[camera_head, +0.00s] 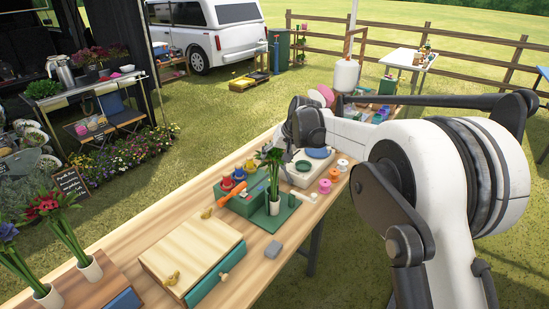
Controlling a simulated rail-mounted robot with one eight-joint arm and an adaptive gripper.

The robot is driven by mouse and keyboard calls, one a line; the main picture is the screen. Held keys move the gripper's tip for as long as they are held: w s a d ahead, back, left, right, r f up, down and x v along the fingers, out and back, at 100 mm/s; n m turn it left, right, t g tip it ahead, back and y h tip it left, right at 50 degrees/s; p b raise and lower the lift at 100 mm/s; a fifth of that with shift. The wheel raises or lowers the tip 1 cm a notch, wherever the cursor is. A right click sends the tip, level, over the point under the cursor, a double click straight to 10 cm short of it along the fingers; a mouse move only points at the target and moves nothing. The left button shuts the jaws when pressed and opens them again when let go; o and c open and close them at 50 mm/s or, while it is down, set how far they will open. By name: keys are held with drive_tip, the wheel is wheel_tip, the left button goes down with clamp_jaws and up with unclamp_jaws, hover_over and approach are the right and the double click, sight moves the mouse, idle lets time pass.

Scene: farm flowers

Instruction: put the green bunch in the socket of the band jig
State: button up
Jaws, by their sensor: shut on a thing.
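The green bunch (272,170) is upright, with dark leaves at the top and green stems below. A white cup-like cylinder (274,208) is at its lower end, over a green plate (268,222) that looks like the band jig. I cannot tell whether the cylinder rests in a socket there. My dark gripper (286,138) is at the upper right of the bunch, shut on it; the fingers and their contact are mostly hidden by the wrist and leaves.
A green box with coloured knobs (238,199) stands left of the bunch. White cups with red flowers (90,268) and blue flowers (48,296) stand at left.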

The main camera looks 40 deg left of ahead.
drive_tip(key=shift+f, duration=0.15)
drive_tip(key=o, duration=1.6)
drive_tip(key=b+v, duration=0.1)
drive_tip(key=v, duration=1.1)
drive_tip(key=shift+r, duration=0.25)
